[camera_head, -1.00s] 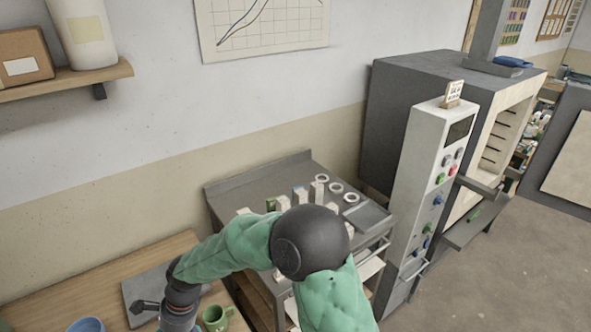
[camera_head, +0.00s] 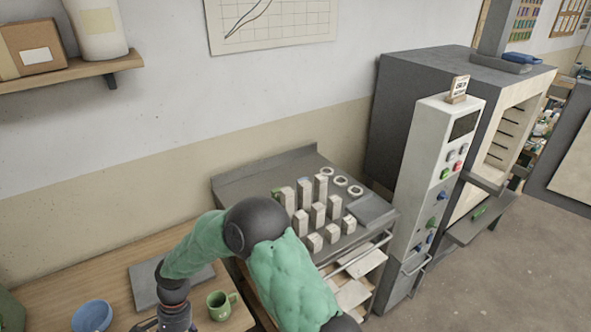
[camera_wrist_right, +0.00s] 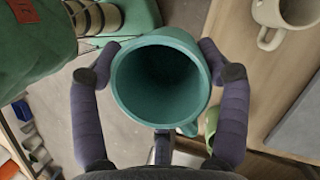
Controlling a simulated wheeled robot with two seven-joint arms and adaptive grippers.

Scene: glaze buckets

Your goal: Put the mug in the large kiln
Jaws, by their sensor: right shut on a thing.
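A teal mug (camera_wrist_right: 160,80) fills the middle of the right wrist view, its dark opening facing the camera. My right gripper (camera_wrist_right: 160,62) is shut on it, one finger on each side. In the head view my right gripper (camera_head: 165,326) shows only partly at the bottom edge, and the held mug is hidden there. The large kiln (camera_head: 420,75) is the grey box at the right; its front is open on a pale chamber with rods along its wall. My left gripper is not in view.
A green mug (camera_head: 220,305), a blue bowl (camera_head: 92,316) and a grey slab (camera_head: 145,285) are on the wooden table (camera_head: 60,285). A cart (camera_head: 250,180) with several pale posts stands between table and kiln. A white control panel (camera_head: 430,170) stands beside the kiln opening.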

